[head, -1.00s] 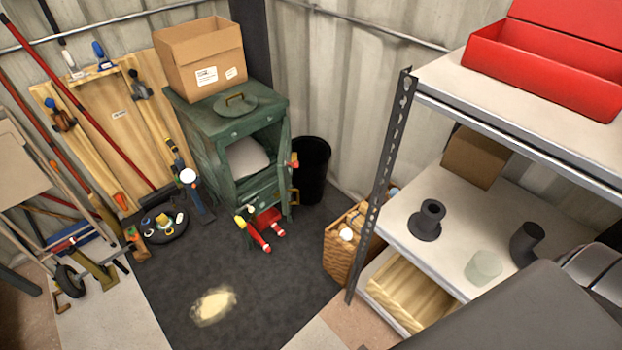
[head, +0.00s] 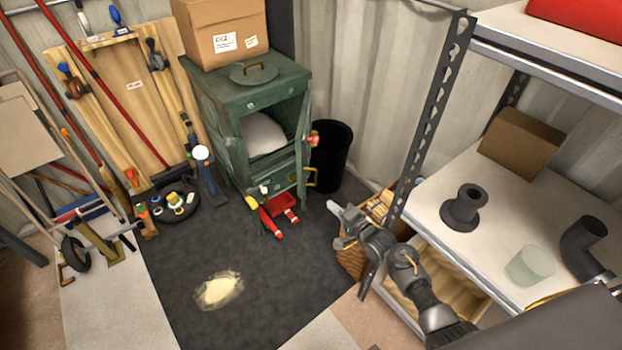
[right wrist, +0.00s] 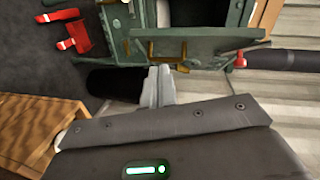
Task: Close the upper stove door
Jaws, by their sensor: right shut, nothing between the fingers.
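The green stove (head: 228,112) stands at the back. Its upper door (head: 306,128) is open, swung out on the right side and seen nearly edge-on, with a red-tipped handle (head: 314,139). A pale rounded mass (head: 263,134) shows inside the upper opening. In the right wrist view the door panel (right wrist: 205,47) lies across the top, with the red knob (right wrist: 240,61) at its right end. My right gripper (head: 336,209) is shut and empty, in front and to the right of the stove, apart from the door; its fingers (right wrist: 159,78) also show in the right wrist view. My left gripper is not in view.
A black bin (head: 332,155) stands right of the stove. A wicker basket (head: 352,262) is partly hidden behind my right arm. A metal shelf (head: 515,195) stands at the right. Red items (head: 272,215) lie before the stove. The dark mat (head: 270,320) has free room.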

